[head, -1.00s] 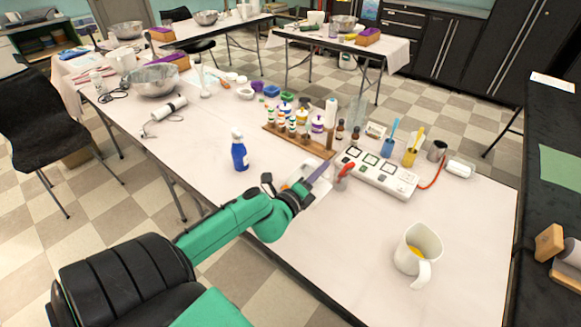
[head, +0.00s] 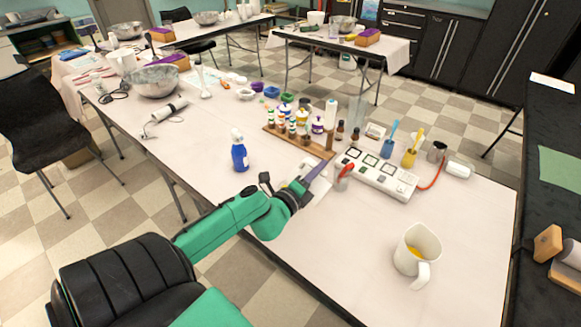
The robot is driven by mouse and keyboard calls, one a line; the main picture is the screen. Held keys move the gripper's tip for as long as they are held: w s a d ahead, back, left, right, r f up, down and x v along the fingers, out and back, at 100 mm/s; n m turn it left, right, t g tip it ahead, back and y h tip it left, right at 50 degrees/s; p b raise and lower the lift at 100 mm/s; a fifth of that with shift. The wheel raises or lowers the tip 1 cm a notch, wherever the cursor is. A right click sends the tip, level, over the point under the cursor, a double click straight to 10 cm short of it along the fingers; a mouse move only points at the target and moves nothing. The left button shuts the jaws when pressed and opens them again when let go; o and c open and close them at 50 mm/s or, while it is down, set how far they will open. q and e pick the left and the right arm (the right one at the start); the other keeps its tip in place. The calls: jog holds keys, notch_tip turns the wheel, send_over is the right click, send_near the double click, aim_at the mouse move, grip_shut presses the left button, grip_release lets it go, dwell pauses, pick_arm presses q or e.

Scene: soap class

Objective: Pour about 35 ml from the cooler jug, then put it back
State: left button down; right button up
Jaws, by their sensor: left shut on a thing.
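A white jug (head: 415,258) with a handle and orange-yellow liquid inside stands upright near the table's right front corner. I cannot tell from this view whether it is the cooler one. My left gripper (head: 303,191) is over the front middle of the table, well to the left of that jug. A pale flat thing (head: 318,192) lies partly hidden behind the gripper. My right gripper is not in view.
A wooden rack (head: 316,149) of bottles and a blue spray bottle (head: 239,155) are farther left. The table around the jug is clear.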

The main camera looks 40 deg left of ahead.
aim_at(328, 189)
pick_arm(q)
jog(key=shift+a+r+p, duration=0.2)
jog(key=shift+p, duration=0.1)
jog(key=shift+d+f+b, duration=0.3)
jog(key=shift+f+b, duration=0.35)
jog(key=shift+b, duration=0.2)
jog(key=d+m, duration=0.1)
jog(key=d+f+m+p, duration=0.1)
jog(key=m, duration=0.1)
jog(key=d+m, duration=0.1)
jog(key=shift+d+f+m+p, duration=0.35)
jog(key=shift+m, duration=0.05)
jog(key=shift+a, duration=0.1)
jog(key=shift+w, duration=0.1)
